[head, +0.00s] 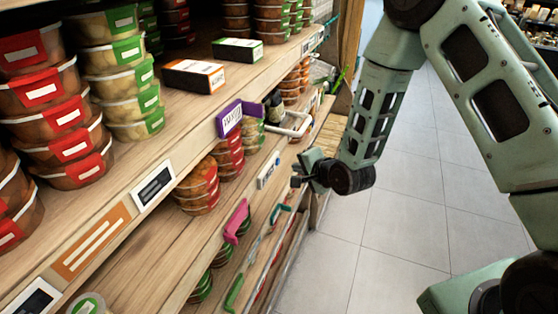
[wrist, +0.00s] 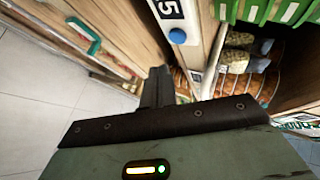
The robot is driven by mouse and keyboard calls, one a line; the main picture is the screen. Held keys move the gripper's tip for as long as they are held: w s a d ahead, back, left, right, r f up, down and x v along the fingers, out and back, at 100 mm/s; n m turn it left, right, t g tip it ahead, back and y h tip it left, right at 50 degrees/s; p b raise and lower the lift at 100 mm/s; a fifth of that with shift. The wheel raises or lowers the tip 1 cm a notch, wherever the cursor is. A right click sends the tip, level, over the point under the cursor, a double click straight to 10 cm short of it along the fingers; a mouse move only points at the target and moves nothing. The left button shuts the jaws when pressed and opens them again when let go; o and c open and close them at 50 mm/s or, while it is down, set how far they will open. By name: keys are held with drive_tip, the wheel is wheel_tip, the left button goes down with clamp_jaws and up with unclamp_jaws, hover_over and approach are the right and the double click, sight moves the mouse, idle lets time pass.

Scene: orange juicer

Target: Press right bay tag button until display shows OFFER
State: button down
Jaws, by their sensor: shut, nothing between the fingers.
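In the wrist view, a white shelf tag (wrist: 168,9) with a dark display shows part of a character like "5"; the rest is cut off by the frame's top edge. Its round blue button (wrist: 177,36) sits at the tag's near end. My gripper (wrist: 156,84) is shut and empty, its fingertips a short way from the button and apart from it. In the head view, my gripper (head: 298,175) is beside the shelf front, to the right of a small pale tag (head: 268,170). The lettering on that tag is too small to read.
Another tag (head: 153,186) is on the upper shelf edge, beside an orange label (head: 91,241). A purple sign (head: 229,119), a pink bracket (head: 236,221) and a white handle (head: 290,124) stick out from the shelves. Stacked tubs (head: 119,65) fill the left. The tiled floor (head: 395,235) is clear.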

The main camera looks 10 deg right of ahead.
drive_tip(key=shift+w+a, duration=0.65)
drive_tip(key=shift+a, duration=0.3)
drive_tip(key=shift+a, duration=0.1)
idle(1.4)
drive_tip(key=shift+w+a+b, duration=0.2)
drive_tip(key=shift+w+b, duration=0.05)
drive_tip(key=shift+b, duration=0.1)
drive_tip(key=shift+w+a, duration=0.25)
drive_tip(key=shift+a, duration=0.15)
idle(0.5)
drive_tip(key=shift+s+d, duration=0.1)
drive_tip(key=shift+d, duration=0.05)
idle(0.3)
drive_tip(key=shift+s+d+b, duration=0.35)
drive_tip(key=shift+s+d, duration=0.05)
drive_tip(key=shift+d, duration=0.15)
drive_tip(key=shift+s+d+b, duration=0.25)
drive_tip(key=shift+s+d, duration=0.5)
drive_tip(key=shift+d, duration=0.3)
drive_tip(key=shift+s+d+b, duration=0.2)
drive_tip(key=shift+s+d, duration=0.55)
drive_tip(key=shift+d, duration=0.25)
